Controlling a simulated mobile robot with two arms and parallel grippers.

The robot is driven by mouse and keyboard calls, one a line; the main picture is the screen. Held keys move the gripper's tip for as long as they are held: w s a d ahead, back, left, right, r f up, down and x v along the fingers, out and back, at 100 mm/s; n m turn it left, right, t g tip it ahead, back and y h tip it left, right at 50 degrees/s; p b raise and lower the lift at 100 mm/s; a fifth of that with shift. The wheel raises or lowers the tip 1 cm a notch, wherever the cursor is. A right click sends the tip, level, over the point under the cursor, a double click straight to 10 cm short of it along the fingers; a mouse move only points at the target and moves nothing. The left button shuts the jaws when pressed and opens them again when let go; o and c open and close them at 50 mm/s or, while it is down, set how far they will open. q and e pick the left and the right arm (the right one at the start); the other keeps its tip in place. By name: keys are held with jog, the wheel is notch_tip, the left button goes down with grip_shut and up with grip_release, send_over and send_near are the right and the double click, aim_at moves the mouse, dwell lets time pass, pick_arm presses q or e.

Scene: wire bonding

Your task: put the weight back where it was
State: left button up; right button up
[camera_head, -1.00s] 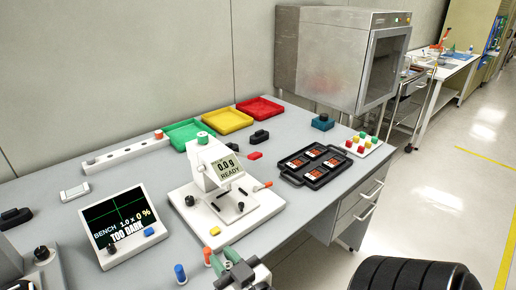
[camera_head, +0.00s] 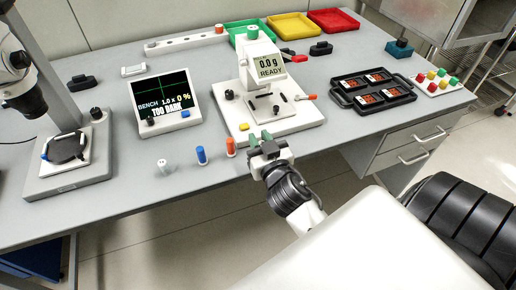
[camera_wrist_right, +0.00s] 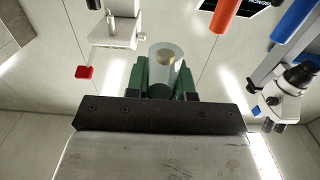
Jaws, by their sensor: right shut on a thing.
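My right gripper (camera_head: 262,138) is at the table's front edge, just in front of the white balance (camera_head: 285,124), whose display reads 0.0 g READY. In the right wrist view its green fingers (camera_wrist_right: 165,80) are shut on a grey cylindrical weight (camera_wrist_right: 166,62) with a brass-coloured disc at its end. In the head view the held weight is hard to make out. An orange cylinder (camera_head: 231,147), a blue cylinder (camera_head: 201,155) and a small whitish cylinder (camera_head: 164,167) stand in a row to the gripper's left. My left gripper is not in view.
A display reading TOO DARK (camera_head: 165,101) stands left of the balance, and a microscope (camera_head: 66,180) is at far left. A black tray (camera_head: 342,98) with several chips lies to the right. Green, yellow and red trays (camera_head: 334,21) are at the back. The front-left tabletop is clear.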

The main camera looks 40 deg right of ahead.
jog(key=shift+w+f, duration=0.5)
jog(key=shift+w, duration=0.1)
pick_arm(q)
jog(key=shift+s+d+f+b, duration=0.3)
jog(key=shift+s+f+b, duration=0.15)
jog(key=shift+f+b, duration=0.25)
pick_arm(e)
jog(key=shift+f, duration=1.85)
jog(key=shift+f, duration=0.2)
jog(key=o, duration=0.9)
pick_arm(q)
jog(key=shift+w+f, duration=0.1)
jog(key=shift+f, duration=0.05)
pick_arm(e)
jog(key=shift+r, duration=0.15)
